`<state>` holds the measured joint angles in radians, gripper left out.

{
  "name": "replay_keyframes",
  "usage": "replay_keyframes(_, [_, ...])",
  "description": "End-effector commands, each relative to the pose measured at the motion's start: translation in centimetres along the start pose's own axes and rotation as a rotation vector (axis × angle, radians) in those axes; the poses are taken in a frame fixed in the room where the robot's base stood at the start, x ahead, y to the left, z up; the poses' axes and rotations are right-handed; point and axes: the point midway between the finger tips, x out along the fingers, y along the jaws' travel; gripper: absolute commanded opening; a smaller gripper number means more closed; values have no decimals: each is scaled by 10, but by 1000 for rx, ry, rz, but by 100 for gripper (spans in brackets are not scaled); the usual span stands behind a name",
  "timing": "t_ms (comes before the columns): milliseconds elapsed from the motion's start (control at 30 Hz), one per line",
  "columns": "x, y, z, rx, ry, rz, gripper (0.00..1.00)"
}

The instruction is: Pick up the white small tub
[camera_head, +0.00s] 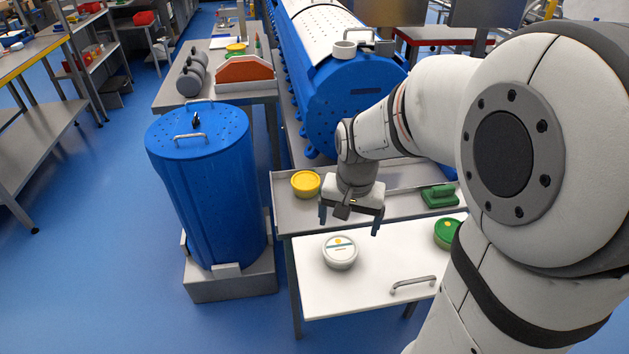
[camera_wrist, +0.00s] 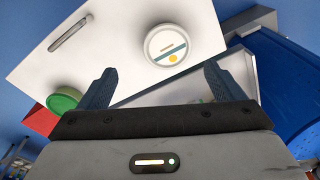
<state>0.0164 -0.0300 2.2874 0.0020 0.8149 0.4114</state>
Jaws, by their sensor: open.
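The white small tub (camera_head: 340,251) stands upright on the white board with a handle (camera_head: 372,287), toward its left side. Its round lid has a pale label with a yellow spot, and it also shows in the wrist view (camera_wrist: 171,45), above the gap between my fingers. My gripper (camera_head: 349,226) is open and empty, above and a little behind the tub in the head view. The fingers (camera_wrist: 158,82) are spread wide and do not touch the tub. Nothing hides the tub's lid.
A yellow tub (camera_head: 305,184) and a green block-like item (camera_head: 440,195) sit on the grey table behind the board. A green-lidded tub (camera_head: 447,233) stands at the board's right, also in the wrist view (camera_wrist: 64,99). A blue drum (camera_head: 207,190) stands to the left. Board around the tub is clear.

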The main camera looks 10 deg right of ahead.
Motion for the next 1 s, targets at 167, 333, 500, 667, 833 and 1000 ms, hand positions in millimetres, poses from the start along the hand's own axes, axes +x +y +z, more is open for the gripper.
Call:
replay_keyframes(167, [51,-9,-20,112,-48,25,100])
replay_keyframes(333, [69,-12,-26,154,-62,34,100])
replay_keyframes(500, [87,-11,-25,158,-64,35,100])
replay_keyframes(667, [107,-11,-23,157,-65,36,100])
replay_keyframes(833, [132,-11,-22,157,-64,35,100])
replay_keyframes(1000, [142,-11,-22,157,-61,33,100])
